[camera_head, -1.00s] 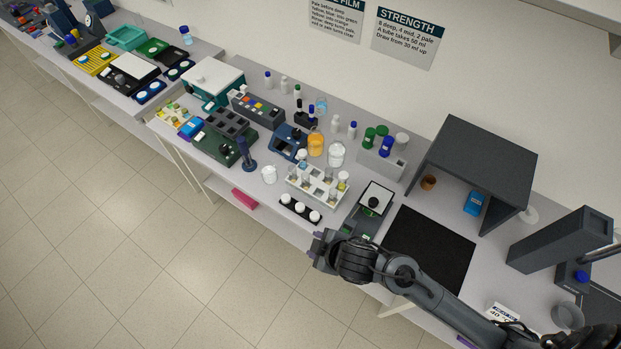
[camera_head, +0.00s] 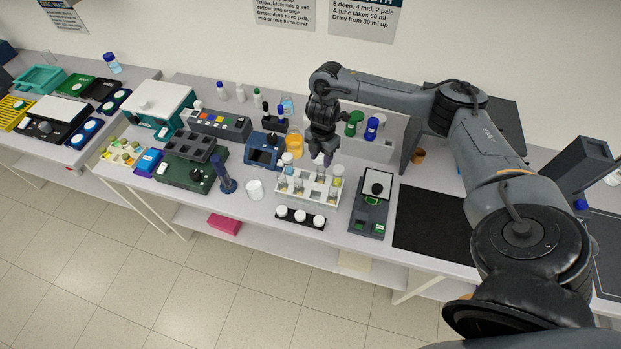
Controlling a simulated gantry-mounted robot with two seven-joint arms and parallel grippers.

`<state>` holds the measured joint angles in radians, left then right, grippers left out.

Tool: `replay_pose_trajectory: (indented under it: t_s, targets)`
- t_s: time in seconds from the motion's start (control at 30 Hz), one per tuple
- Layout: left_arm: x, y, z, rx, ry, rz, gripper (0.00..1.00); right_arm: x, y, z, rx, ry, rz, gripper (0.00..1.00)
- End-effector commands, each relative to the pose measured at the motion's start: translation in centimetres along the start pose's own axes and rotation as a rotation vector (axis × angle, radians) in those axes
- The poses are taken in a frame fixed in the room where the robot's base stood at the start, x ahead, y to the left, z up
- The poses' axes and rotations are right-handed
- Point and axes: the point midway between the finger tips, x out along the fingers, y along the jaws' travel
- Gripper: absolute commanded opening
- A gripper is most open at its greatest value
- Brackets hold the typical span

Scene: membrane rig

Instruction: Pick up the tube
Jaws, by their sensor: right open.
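Several clear tubes stand upright in a white rack (camera_head: 310,198) near the middle of the bench. One tube at the rack's right (camera_head: 337,175) seems to hold something yellowish. Another tube stands at its left end (camera_head: 282,183). I cannot tell which one the task means. My right gripper (camera_head: 325,161) points down over the back of the rack, close above the tube tops. Its jaws are open and small in the view, with no tube visible between them. The gripper and wrist hide part of the bench behind the rack. My left gripper is out of view.
An orange-filled beaker (camera_head: 294,144) and a blue device (camera_head: 264,151) stand left of the gripper. A strip with white caps (camera_head: 300,217) lies before the rack. A balance (camera_head: 372,203) and black mat (camera_head: 431,219) are to the right. A bottle holder (camera_head: 368,147) stands behind.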

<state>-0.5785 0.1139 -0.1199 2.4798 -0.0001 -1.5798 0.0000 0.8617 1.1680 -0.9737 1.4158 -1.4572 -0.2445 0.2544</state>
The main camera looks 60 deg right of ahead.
Motion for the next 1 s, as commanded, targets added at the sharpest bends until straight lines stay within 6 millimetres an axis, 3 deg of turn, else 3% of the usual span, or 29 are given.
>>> replay_pose_trajectory:
  t_s: [0.17,0.57,0.8,1.0]
  targets:
    - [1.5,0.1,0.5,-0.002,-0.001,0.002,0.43,2.9,-0.2,0.1,0.004,0.002,-0.009,0.42]
    - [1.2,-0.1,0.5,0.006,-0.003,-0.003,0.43,5.5,0.0,0.2,0.002,0.000,-0.004,0.42]
    - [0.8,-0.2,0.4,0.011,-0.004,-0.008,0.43,8.5,0.1,0.5,0.002,0.000,-0.006,0.42]
    - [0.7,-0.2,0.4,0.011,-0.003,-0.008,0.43,10.0,0.2,0.5,0.002,0.000,-0.003,0.42]
